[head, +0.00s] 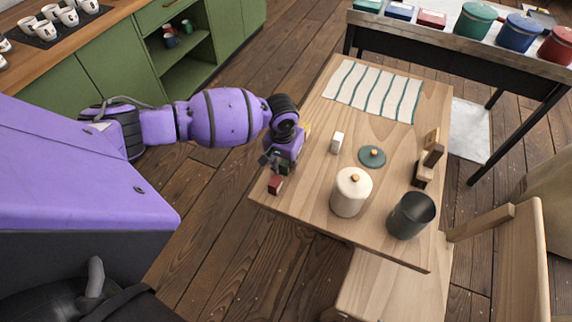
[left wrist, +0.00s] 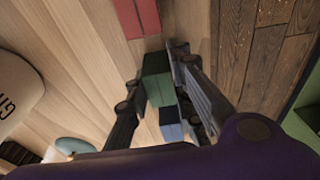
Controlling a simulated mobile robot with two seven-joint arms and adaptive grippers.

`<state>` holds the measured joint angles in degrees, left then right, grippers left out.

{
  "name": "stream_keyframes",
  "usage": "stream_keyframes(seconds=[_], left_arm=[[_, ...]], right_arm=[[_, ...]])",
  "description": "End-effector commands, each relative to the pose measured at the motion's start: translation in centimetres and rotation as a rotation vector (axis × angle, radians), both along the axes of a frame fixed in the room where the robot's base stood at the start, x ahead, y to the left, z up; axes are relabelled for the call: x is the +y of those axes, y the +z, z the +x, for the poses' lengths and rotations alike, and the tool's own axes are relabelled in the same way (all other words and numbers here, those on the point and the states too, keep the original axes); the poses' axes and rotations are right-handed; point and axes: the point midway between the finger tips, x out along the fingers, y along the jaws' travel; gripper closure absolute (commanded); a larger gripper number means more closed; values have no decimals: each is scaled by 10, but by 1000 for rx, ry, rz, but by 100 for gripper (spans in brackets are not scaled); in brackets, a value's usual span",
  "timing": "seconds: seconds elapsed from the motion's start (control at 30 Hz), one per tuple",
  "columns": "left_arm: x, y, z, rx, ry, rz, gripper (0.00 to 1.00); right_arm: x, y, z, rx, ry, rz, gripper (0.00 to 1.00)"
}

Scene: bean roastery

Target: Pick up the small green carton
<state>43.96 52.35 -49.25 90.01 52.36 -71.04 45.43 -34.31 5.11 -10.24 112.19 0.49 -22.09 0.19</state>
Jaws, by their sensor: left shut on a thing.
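The small green carton (left wrist: 157,84) is between the two fingers of my left gripper (left wrist: 162,72) in the left wrist view, and the fingers are shut on it. In the head view my left gripper (head: 276,163) is low over the left edge of the wooden table (head: 300,205) and hides most of the carton. I cannot tell whether the carton still touches the table. A red carton (head: 275,185) is just in front of the gripper; it also shows in the left wrist view (left wrist: 138,16). A blue carton (left wrist: 171,123) is close behind the green one. My right gripper is not in view.
A striped cloth (head: 374,90) lies at the back. A chair (head: 500,240) is at the right.

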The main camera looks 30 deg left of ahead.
Motion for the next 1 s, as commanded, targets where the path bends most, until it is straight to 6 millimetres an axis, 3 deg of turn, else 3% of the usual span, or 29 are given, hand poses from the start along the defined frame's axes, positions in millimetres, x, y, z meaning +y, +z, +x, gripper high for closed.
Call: stream_keyframes(seconds=[0.27, 0.47, 0.77, 1.0], left_arm=[[0, 7, 1, -1, 1, 0, 100], [0, 33, 1, -3, -1, -1, 100], [3, 94, -48, -7, -3, 1, 100], [4, 115, -103, -1, -1, 1, 100]], right_arm=[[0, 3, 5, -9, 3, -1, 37], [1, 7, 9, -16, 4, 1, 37], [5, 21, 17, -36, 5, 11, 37], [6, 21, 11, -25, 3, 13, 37]])
